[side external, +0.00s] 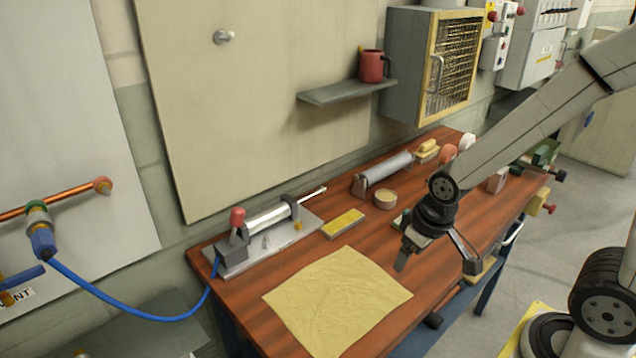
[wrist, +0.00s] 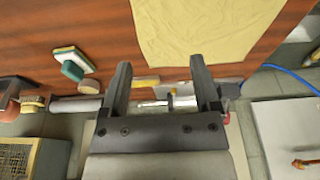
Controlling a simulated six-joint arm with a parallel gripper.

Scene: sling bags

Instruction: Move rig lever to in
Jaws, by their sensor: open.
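The rig (side external: 262,241) is a grey plate at the far left end of the wooden bench. It carries a silver cylinder with a thin rod to the right, and a grey block with a red-knobbed lever (side external: 237,217) standing at its left end. My gripper (side external: 436,257) is open and empty above the bench, to the right of the rig and near the right edge of the yellow cloth. In the wrist view its two fingers (wrist: 160,65) are spread. Part of the rig shows behind them, with a red spot beside the right finger.
The yellow cloth (side external: 338,298) lies flat on the bench front. A yellow-topped block (side external: 344,223), a round tin (side external: 385,198) and a grey roller (side external: 386,172) stand along the back. A shelf (side external: 345,92) with a red mug (side external: 373,67) juts from the wall. A blue hose (side external: 130,312) runs to the rig.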

